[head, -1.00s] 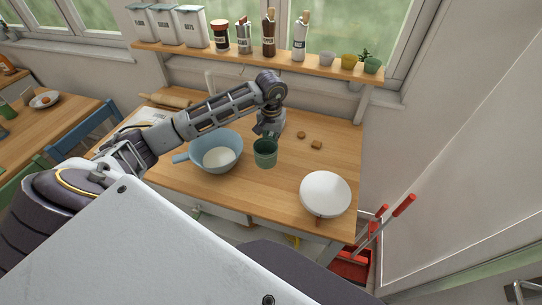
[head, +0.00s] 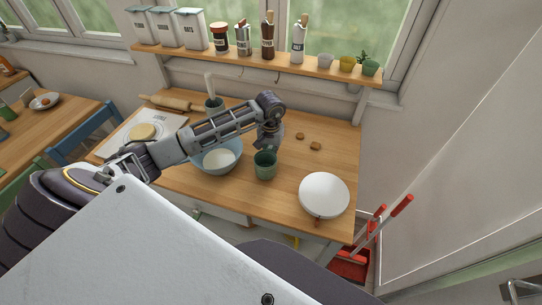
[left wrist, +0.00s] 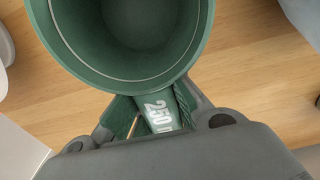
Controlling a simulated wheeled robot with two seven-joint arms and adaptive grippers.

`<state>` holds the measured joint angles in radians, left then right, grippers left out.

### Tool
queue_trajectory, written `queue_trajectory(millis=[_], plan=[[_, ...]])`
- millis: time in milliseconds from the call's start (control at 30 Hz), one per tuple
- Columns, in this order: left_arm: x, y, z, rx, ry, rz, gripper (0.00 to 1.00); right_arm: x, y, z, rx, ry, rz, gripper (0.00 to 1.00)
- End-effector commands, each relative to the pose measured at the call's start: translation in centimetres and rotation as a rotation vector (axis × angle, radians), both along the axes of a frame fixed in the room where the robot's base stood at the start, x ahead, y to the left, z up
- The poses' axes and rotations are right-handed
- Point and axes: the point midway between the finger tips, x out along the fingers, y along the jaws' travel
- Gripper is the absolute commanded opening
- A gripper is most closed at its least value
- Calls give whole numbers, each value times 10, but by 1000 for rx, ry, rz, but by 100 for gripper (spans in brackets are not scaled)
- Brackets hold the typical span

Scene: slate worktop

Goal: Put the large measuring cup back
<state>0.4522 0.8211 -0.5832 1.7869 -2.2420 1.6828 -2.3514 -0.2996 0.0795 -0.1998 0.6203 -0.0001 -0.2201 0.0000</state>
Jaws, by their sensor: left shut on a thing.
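The large measuring cup is a green cup (head: 265,166) near the middle of the wooden table, right of the blue bowl. It looks upright and empty. In the left wrist view its round body (left wrist: 125,75) fills the top, and its handle, marked "250", runs between my fingers. My left gripper (head: 267,147) is shut on that handle (left wrist: 158,113). I cannot tell whether the cup's base touches the tabletop. Two hooks (head: 277,78) hang under the wall shelf (head: 225,54). My right gripper is not in view.
The blue bowl (head: 222,166) with white contents is partly hidden by my arm. A white round dish (head: 324,194) stands at the right. Two small brown pieces (head: 315,146) lie behind the cup. A crock (head: 213,102), rolling pin (head: 163,103) and dough sheet (head: 125,135) are at the back left.

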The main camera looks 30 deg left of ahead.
Motion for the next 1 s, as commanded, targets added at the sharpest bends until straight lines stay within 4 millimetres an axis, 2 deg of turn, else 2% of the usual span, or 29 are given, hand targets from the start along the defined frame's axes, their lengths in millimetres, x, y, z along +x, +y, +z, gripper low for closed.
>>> queue_trajectory(millis=[200, 700, 733, 900, 1000], plan=[[0, 0, -16, -1, 0, 0, 0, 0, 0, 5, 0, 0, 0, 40], [0, 0, -21, 0, -1, -1, 0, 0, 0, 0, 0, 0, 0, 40], [0, 0, -21, 0, 0, -1, 8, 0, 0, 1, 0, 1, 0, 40], [0, 0, -20, 0, -1, -1, 30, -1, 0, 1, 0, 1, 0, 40], [0, 0, -20, 0, -1, -1, 30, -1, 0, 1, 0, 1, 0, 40]])
